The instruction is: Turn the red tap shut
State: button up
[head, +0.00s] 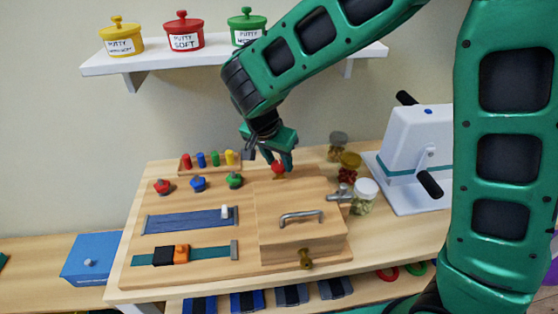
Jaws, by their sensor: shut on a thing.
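My gripper (281,163) points down at the back of the wooden activity board (128,262). Its fingers are shut on a small red knob (277,169), which looks like the red tap's handle. The knob is at the back edge of the wooden box (287,202), and its lower part and any stem are hard to make out. A second red knob (161,186) is at the board's left, apart from my gripper, beside a blue knob (198,183) and a green knob (235,180).
A metal fitting (340,195) sticks out there. A peg rack (208,162) is left of my gripper. A shelf (150,60) with putty pots is above. A white crank machine (415,140) stands right.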

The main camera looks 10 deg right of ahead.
jog(key=m, duration=0.2)
jog(key=m+h, duration=0.1)
jog(key=shift+w+a+m+g, duration=0.15)
jog(key=shift+w+m+g, duration=0.1)
jog(key=shift+m+g, duration=0.15)
jog(key=shift+w+r+m+g, duration=0.1)
jog(key=shift+m+g, duration=0.6)
jog(key=shift+m, duration=1)
jog(key=o, duration=0.9)
jog(key=shift+c, duration=0.2)
jog(key=shift+o, duration=0.9)
jog(key=v, duration=1)
jog(key=shift+a+r, duration=0.2)
jog(key=shift+a, duration=0.2)
